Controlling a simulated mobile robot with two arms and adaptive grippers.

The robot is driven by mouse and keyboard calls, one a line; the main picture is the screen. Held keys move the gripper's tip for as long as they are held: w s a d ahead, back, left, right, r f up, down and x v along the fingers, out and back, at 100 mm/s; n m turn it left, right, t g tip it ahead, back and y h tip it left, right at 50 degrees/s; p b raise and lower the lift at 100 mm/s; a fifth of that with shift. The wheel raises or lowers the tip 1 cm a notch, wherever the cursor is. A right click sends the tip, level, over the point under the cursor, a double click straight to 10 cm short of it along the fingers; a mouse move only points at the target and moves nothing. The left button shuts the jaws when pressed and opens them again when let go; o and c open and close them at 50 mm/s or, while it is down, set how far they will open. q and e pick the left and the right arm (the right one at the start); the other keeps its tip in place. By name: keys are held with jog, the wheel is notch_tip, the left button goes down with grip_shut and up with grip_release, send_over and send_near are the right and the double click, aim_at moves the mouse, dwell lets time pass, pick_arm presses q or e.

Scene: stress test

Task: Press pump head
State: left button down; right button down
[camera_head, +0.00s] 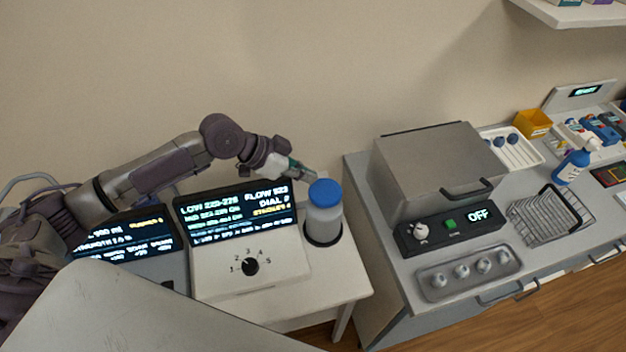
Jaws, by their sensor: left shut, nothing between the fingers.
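A white bottle (323,218) with a wide blue top (325,192) stands upright on a dark round base at the right end of the small white table. My left gripper (312,175) is shut and empty. Its tips show just above and left of the blue top; I cannot tell whether they touch it. My right gripper is not in view.
A white console (248,277) with a lit screen and a dial stands left of the white bottle. To the right, the counter holds a grey box-shaped appliance (437,163), a wire basket (548,222) and a tray with several round items (435,284). A gap separates table and counter.

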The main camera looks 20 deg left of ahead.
pick_arm(q)
jog(key=b+v, duration=0.2)
jog(key=v, duration=0.5)
jog(key=shift+d, duration=0.2)
dwell(0.4)
